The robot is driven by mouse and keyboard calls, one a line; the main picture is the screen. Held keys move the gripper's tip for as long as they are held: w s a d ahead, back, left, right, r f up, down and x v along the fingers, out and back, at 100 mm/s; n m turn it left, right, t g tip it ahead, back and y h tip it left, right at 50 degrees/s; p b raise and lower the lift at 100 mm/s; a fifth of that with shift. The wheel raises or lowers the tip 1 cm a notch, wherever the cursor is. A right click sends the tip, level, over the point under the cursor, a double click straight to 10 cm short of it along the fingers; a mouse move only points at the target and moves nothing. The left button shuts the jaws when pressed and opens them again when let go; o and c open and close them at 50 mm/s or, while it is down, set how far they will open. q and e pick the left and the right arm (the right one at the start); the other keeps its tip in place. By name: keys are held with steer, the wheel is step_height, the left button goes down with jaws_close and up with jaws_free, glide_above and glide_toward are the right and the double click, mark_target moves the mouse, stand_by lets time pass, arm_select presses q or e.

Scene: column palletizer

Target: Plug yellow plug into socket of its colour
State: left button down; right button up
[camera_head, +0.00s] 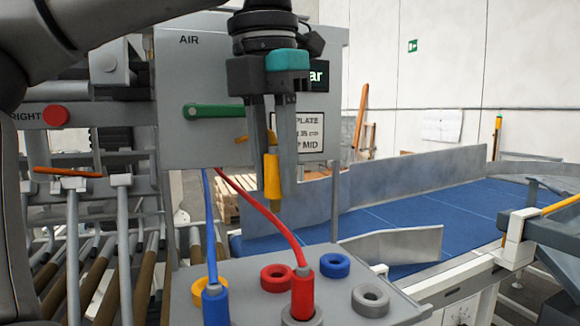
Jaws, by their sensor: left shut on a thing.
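The yellow plug (272,182) hangs upright, tip down, between the fingers of my left gripper (271,160), which is shut on it. It is above and behind the grey panel (400,304) in the picture, clear of it. A yellow socket ring (196,288) is at the panel's left, partly hidden by the blue plug (215,306). A red ring (276,277) and a blue ring (335,265) lie to its right. The red plug (302,292) stands in a grey ring (302,319). Another grey ring (370,300) is empty. My right gripper is not in view.
Red (258,205) and blue (208,225) cables rise from their plugs, the red one passing close to the yellow plug. A grey cabinet (190,140) with a green lever (214,111) stands behind. A blue conveyor (430,215) runs right; rollers (105,295) lie left.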

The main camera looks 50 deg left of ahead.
arm_select(q)
steer(key=s+a+f+b, duration=0.5)
steer(key=a+f, duration=0.1)
steer(key=shift+s+a+b, duration=0.2)
steer(key=shift+s+b, duration=0.15)
stand_by(0.7)
steer(key=shift+f, duration=0.25)
steer(key=shift+f+b, duration=0.3)
steer(key=shift+f+b, duration=1.75)
steer(key=shift+f, duration=0.6)
stand_by(2.5)
steer(key=c, duration=0.6)
jaws_free()
steer(key=shift+o, duration=0.2)
